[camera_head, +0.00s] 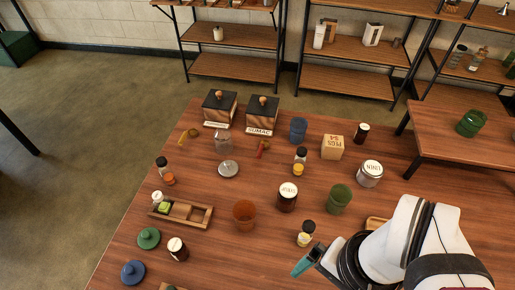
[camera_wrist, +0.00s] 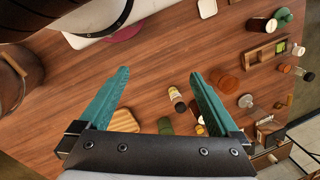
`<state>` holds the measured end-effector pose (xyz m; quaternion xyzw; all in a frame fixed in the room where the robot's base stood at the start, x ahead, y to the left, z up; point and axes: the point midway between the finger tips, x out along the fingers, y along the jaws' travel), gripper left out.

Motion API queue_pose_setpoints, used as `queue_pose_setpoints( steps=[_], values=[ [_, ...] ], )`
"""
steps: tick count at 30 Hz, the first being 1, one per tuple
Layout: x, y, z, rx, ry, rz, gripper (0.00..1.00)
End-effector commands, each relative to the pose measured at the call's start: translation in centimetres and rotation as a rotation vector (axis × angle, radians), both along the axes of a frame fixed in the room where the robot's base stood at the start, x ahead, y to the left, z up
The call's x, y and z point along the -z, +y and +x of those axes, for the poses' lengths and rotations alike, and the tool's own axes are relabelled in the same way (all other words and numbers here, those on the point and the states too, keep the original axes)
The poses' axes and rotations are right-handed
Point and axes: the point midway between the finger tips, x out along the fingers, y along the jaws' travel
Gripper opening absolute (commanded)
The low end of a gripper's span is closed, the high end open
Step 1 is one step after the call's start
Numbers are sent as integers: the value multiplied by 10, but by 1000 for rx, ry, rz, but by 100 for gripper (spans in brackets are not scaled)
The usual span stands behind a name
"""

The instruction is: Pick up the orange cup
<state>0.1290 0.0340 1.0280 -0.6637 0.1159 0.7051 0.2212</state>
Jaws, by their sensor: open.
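The orange cup (camera_head: 244,215) stands on the wooden table in the head view, right of the small wooden tray. It is translucent amber, and it also shows in the wrist view (camera_wrist: 228,84) to the right of my fingers. My gripper (camera_head: 301,267) is near the front of the table, to the right of and nearer than the cup. In the wrist view its two teal fingers (camera_wrist: 158,74) are spread wide apart with nothing held. It does not touch the cup.
A small bottle (camera_head: 305,234) stands between my gripper and the cup's right side. A dark jar (camera_head: 287,197) and a green cup (camera_head: 338,198) stand behind it. The wooden tray (camera_head: 193,221), a green lid (camera_head: 148,238) and a blue lid (camera_head: 133,272) are to the left.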

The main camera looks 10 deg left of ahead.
Motion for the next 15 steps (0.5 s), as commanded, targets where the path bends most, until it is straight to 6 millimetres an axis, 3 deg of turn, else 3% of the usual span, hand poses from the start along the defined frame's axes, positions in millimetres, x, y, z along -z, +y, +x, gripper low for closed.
queue_pose_setpoints(
  steps=[8, 11, 13, 15],
  values=[
    [0, 0, 3, -77, 27, -25, 100],
    [4, 0, 19, -418, 132, -148, 100],
    [12, 9, 45, -794, 234, -293, 100],
    [27, 33, 76, -1187, 335, -458, 100]
  ],
)
